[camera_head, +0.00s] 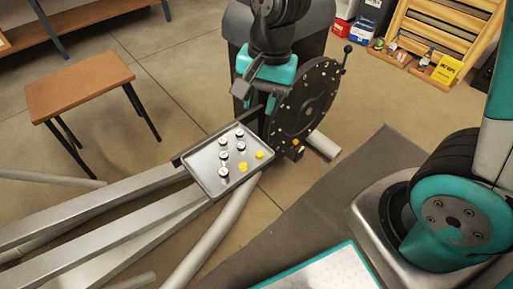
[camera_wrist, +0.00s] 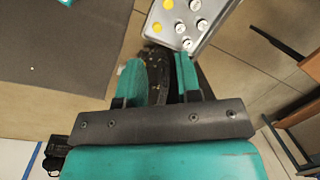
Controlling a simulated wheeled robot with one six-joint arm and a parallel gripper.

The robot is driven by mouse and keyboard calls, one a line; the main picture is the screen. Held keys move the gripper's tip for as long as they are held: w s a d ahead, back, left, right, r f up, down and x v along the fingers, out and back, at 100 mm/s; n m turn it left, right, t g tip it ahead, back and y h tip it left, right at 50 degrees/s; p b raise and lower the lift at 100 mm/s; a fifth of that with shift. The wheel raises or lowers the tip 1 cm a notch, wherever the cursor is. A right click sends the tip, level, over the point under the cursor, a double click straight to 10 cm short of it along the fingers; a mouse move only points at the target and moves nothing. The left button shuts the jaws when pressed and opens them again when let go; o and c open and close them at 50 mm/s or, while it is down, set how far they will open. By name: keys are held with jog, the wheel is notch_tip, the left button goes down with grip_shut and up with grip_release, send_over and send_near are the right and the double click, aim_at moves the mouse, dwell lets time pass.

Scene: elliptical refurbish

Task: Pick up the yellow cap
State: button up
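Two yellow caps lie on a grey metal tray (camera_head: 207,183), one nearer the middle (camera_head: 243,166) and one near its right edge (camera_head: 259,154). The same two yellow caps show at the top of the wrist view, one at the frame edge (camera_wrist: 167,4) and one lower (camera_wrist: 157,27). Several white-topped dark caps (camera_head: 223,172) share the tray. My gripper (camera_wrist: 158,60) is open and empty, its teal fingers apart. In the wrist view the tray lies beyond the fingertips, and a dark disc shows between them. No finger touches a cap.
The large dark disc (camera_head: 303,100) of the elliptical stands beside the tray, with metal rails (camera_head: 95,215) running to the left. An orange-topped stool (camera_head: 78,82) is at left. A dark mat (camera_head: 330,190) covers floor at right. A wooden rack (camera_head: 440,35) is at the back.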

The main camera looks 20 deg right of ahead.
jog(key=w+d+f+m+h, duration=0.2)
jog(key=w+f+m, duration=0.3)
jog(key=f+m, duration=0.15)
jog(key=b, duration=0.3)
send_over(260, 153)
jog(key=shift+m, duration=0.35)
notch_tip(260, 153, down, 11)
jog(key=shift+f, duration=0.1)
notch_tip(260, 153, down, 6)
jog(key=shift+r+b, duration=0.15)
jog(key=shift+b, duration=0.85)
grip_shut()
